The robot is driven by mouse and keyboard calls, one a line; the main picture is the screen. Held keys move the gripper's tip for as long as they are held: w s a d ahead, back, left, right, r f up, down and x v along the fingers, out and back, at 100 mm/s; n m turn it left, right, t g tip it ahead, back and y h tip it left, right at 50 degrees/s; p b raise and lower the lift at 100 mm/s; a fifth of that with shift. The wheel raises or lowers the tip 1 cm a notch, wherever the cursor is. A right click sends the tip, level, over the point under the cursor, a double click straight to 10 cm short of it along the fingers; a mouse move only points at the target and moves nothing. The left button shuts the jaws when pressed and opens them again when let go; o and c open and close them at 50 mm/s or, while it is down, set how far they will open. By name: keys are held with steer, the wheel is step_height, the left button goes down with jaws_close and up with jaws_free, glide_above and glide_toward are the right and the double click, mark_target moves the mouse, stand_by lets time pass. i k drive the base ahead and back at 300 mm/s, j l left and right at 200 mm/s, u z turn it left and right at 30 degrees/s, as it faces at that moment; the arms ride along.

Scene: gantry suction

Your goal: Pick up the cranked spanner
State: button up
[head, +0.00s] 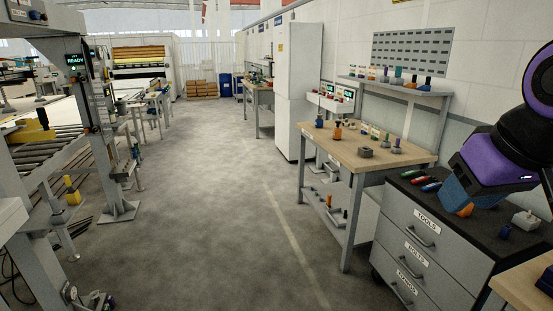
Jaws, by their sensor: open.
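I cannot pick out a cranked spanner for certain. Several small tools and parts, too small to name, stand on the wooden workbench (388,151) and on the shelf above it. Slim coloured pieces, a red one (424,180) and a green one (432,187) among them, lie on the dark top of the grey drawer cabinet (418,233). My black and purple arm crosses the right edge, above the cabinet, and hides part of its top. No gripper fingertips can be made out.
A grey shelf (398,87) runs above the bench. A tall white cabinet (299,90) stands beyond it. A wooden table corner (520,288) is at lower right. A roller conveyor (45,133) and a metal post stand at left. The grey floor (200,215) between is clear.

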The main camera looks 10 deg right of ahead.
mark_target(434, 185)
steer(key=i+j, duration=0.1)
steer(key=i, duration=0.45)
steer(key=i+j, duration=0.1)
steer(key=i, duration=0.45)
steer(key=i+j, duration=0.1)
steer(key=i, duration=0.45)
steer(key=i+z, duration=0.25)
steer(key=z, duration=0.15)
steer(key=i+z, duration=0.2)
steer(key=z, duration=0.2)
steer(key=i+z, duration=0.25)
steer(key=z, duration=0.15)
steer(key=i+j+z, duration=0.2)
steer(key=z, duration=0.2)
steer(key=i+z, duration=0.35)
steer(key=i+j+z, duration=0.1)
steer(key=z, duration=0.25)
steer(key=i+j+z, duration=0.15)
steer(key=z, duration=0.2)
steer(key=i, duration=0.1)
